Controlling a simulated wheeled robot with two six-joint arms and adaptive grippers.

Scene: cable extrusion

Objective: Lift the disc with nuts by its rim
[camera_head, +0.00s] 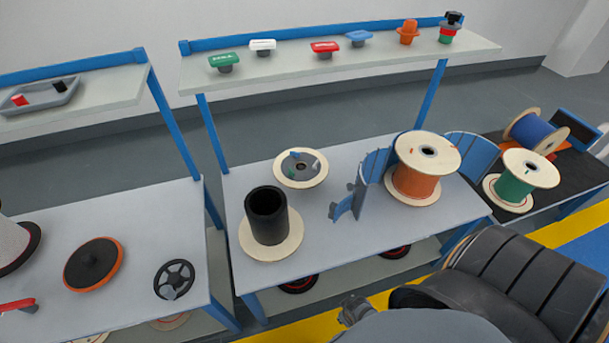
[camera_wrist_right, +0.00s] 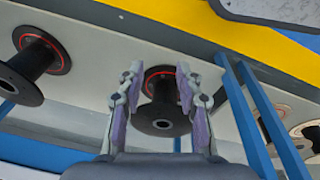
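The disc that best matches the disc with nuts is a pale wooden disc (camera_head: 283,178) with a grey centre. A dark spool (camera_wrist_right: 163,112) shows beyond and between the fingers. My left gripper is not in view.
A black cylinder on a wooden disc (camera_head: 266,217) stands in front of the disc. Blue curved panels (camera_head: 371,170) and an orange spool (camera_head: 418,182) stand to its right. An upper shelf (camera_head: 285,76) holds several coloured pieces. The front centre of the middle table (camera_head: 335,235) is clear.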

